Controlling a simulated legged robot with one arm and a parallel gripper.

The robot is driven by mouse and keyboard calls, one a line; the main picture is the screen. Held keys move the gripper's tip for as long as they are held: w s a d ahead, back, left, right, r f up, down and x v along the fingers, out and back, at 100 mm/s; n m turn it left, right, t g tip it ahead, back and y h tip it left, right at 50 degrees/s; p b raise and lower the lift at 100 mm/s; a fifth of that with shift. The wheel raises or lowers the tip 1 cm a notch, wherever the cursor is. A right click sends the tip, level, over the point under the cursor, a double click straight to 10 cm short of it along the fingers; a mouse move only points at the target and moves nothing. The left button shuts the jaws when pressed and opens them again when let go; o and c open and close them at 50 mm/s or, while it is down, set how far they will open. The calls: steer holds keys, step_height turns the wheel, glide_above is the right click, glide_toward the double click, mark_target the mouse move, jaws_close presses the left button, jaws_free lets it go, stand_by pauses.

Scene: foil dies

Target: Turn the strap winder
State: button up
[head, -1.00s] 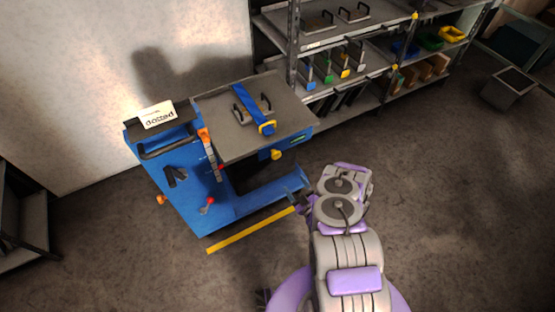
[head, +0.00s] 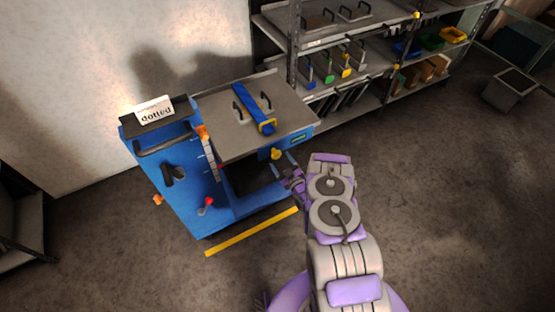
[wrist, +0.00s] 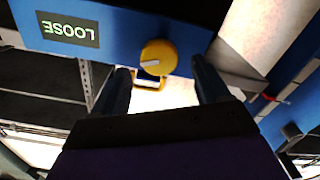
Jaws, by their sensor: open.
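The strap winder is a round yellow knob (head: 276,154) on the front face of the blue cart, below the grey top. In the wrist view the knob (wrist: 158,58) has a pale pointer mark, and a green-on-black display (wrist: 68,30) beside it reads "LOOSE", upside down. A blue strap (head: 252,105) with a yellow end runs across the die plate on the cart top. My gripper (head: 284,166) is open and empty, just short of the knob. In the wrist view its two dark fingers (wrist: 160,88) point toward the knob, one on either side, without visible contact.
The blue cart (head: 190,200) carries a "dotted" sign (head: 155,110), an orange lever (head: 202,132) and a red-knobbed lever (head: 208,202). A yellow floor line (head: 250,232) lies in front. Shelves (head: 370,70) with dies and bins stand behind.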

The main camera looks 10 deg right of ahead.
mark_target(277, 156)
steer(key=shift+b+x, duration=0.5)
steer(key=shift+x, duration=1.45)
steer(key=c, duration=1)
